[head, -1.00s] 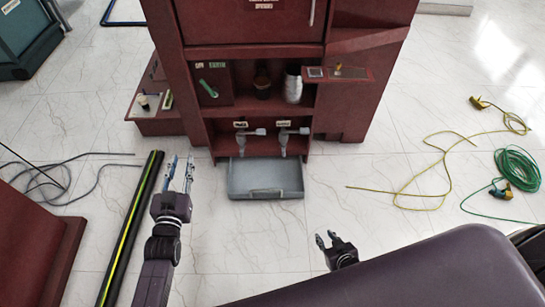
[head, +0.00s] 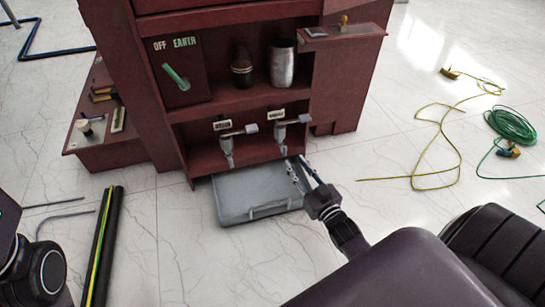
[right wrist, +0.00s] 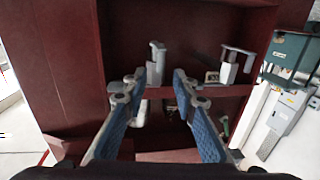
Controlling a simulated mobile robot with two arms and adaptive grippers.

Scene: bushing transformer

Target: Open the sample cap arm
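Two grey taps with sideways levers sit in the lower opening of the dark red cabinet. The right tap (head: 281,134) is under a small label that seems to read SAMPLE; the left tap (head: 229,146) has a similar label. My right gripper (head: 301,174) is open and empty, below and in front of the right tap, over the grey tray, apart from the taps. In the right wrist view its blue-padded fingers (right wrist: 157,88) are spread, with two grey fittings beyond them; I cannot tell which fitting is which. My left gripper is out of view.
A grey tray (head: 256,192) lies on the floor under the taps. A shelf above holds a dark jar (head: 242,68) and a silver cylinder (head: 283,63). A small red ledge (head: 342,38) juts out at the right. A green hose (head: 510,124) lies on the floor at right.

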